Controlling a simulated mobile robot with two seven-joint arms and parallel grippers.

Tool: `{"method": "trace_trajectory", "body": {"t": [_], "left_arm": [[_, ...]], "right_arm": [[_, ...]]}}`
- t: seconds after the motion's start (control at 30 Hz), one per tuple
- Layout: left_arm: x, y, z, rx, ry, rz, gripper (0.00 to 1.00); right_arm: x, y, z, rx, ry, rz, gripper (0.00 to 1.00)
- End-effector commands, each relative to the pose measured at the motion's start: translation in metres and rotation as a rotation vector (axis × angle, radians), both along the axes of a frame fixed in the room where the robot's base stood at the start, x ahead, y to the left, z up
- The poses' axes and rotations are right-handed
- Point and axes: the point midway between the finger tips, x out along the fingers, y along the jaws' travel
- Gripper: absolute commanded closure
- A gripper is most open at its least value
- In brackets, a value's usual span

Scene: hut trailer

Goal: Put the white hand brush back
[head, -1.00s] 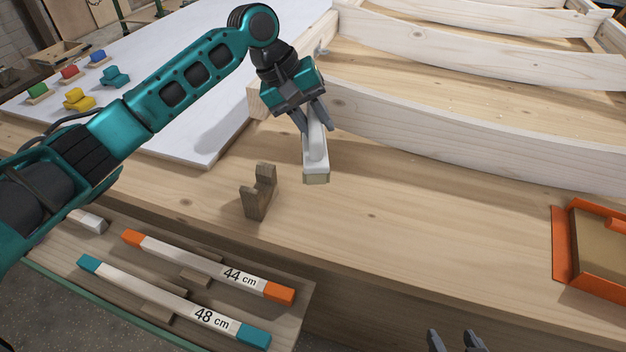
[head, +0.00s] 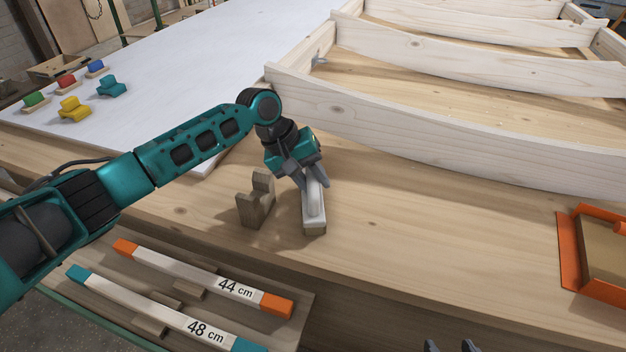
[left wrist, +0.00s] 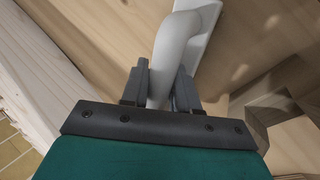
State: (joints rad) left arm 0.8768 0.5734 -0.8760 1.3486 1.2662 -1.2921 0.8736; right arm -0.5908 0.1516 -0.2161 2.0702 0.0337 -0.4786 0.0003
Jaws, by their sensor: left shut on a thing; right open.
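The white hand brush (head: 314,212) is held by my left gripper (head: 311,182), whose fingers are shut on its handle. The brush stands out toward the front of the workbench, low over the wood; I cannot tell whether its bristles touch the bench. In the left wrist view the white handle (left wrist: 178,48) runs between the two fingers (left wrist: 162,88). A notched wooden holder (head: 256,203) stands empty just left of the brush, apart from it. My right gripper (head: 452,346) shows only its fingertips at the bottom edge, open and empty.
A white-painted slatted frame (head: 430,120) lies behind the left gripper. Two labelled bars, 44 cm (head: 200,275) and 48 cm (head: 170,312), lie on a lower shelf. An orange-edged tray (head: 568,255) is at the right. Bench between brush and tray is clear.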

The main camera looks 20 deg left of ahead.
Motion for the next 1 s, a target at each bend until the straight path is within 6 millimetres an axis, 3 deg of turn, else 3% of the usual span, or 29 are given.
{"method": "trace_trajectory", "body": {"t": [0.2, 0.23, 0.47, 0.77, 1.0], "left_arm": [[0.000, -0.001, -0.001, -0.001, 0.000, 0.001, 1.00], [0.000, 0.000, -0.002, 0.000, 0.000, 0.000, 0.68], [0.000, 0.000, -0.003, 0.001, 0.002, 0.000, 0.46], [-0.001, 0.002, -0.004, 0.007, 0.005, 0.001, 0.45], [-0.006, 0.017, 0.033, 0.004, 0.002, 0.003, 0.45]], "right_arm": [[-0.001, -0.001, 0.001, -0.002, 0.003, 0.000, 0.41], [-0.001, -0.001, 0.000, -0.002, 0.003, 0.000, 0.41], [-0.001, -0.001, 0.000, -0.002, 0.003, 0.000, 0.41], [-0.001, -0.001, -0.002, -0.003, 0.002, -0.001, 0.41], [-0.001, -0.001, 0.009, -0.003, 0.003, -0.001, 0.41]]}}
